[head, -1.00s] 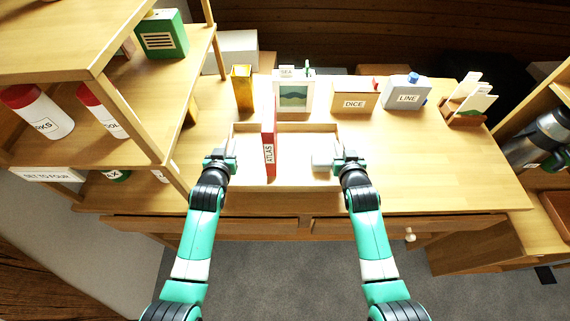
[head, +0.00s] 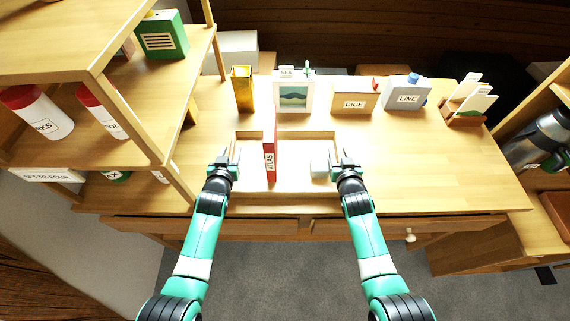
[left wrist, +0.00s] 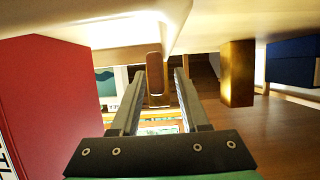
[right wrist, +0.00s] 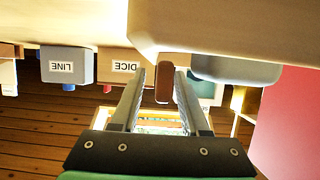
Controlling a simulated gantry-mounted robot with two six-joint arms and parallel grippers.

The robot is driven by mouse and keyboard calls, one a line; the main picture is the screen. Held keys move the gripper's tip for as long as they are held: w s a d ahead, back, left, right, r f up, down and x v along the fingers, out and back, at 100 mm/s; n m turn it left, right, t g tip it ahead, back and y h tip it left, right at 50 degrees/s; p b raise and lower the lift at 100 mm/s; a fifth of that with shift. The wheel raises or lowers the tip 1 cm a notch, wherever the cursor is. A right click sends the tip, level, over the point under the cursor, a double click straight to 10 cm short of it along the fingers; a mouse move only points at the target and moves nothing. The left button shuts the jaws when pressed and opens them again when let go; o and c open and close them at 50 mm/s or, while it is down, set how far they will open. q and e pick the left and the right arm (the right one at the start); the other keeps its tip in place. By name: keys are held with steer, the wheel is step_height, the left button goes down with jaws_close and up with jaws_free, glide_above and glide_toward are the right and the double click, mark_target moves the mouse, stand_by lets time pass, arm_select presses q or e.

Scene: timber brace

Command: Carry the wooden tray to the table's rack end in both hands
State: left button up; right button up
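The wooden tray (head: 285,198) lies on the table near its front edge, left of the middle. A red ATLAS book (head: 270,160) stands upright in it, with a pale grey object (head: 319,166) to its right. My left gripper (head: 229,158) is at the tray's left side and my right gripper (head: 344,160) at its right side. In the left wrist view a brown handle (left wrist: 155,76) shows between the spread fingers, with gaps on both sides. The right wrist view shows a brown handle (right wrist: 164,80) between spread fingers likewise. Both grippers look open.
Behind the tray stand a yellow container (head: 242,90), a picture frame (head: 293,94), a DICE box (head: 354,102) and a LINE box (head: 406,93). A wooden rack with cards (head: 469,108) is at the right end. The table right of the tray is clear. Shelves (head: 130,150) crowd the left.

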arm_select(q)
steer(key=shift+s, duration=0.1)
stand_by(0.4)
steer(key=v, duration=1.2)
arm_select(e)
steer(key=shift+s, duration=0.1)
steer(key=v, duration=1.2)
arm_select(q)
step_height(320, 180, up, 9)
steer(key=p, duration=0.9)
arm_select(e)
step_height(320, 180, up, 9)
arm_select(q)
steer(key=shift+r, duration=0.15)
arm_select(e)
steer(key=shift+r, duration=0.1)
